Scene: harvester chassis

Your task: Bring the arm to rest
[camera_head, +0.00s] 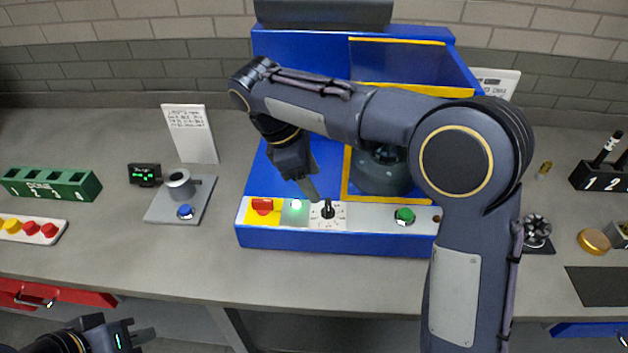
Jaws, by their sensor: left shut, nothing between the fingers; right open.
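My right arm reaches in from the lower right and bends over the blue machine (290,240). Its gripper (309,188) points down just above the black rotary knob (327,209) on the machine's front panel. It is open and holds nothing that I can see; whether it touches the knob I cannot tell. My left gripper (145,335) is low at the bottom left, in front of the bench edge. It is shut and empty, away from everything on the bench.
The panel carries a red switch (262,206), a lit white button (296,204) and a green button (404,215). To the left on the grey bench (110,240) are a small fixture (181,200), a sign (190,133) and a green rack (50,184). A black rack (600,176) stands right.

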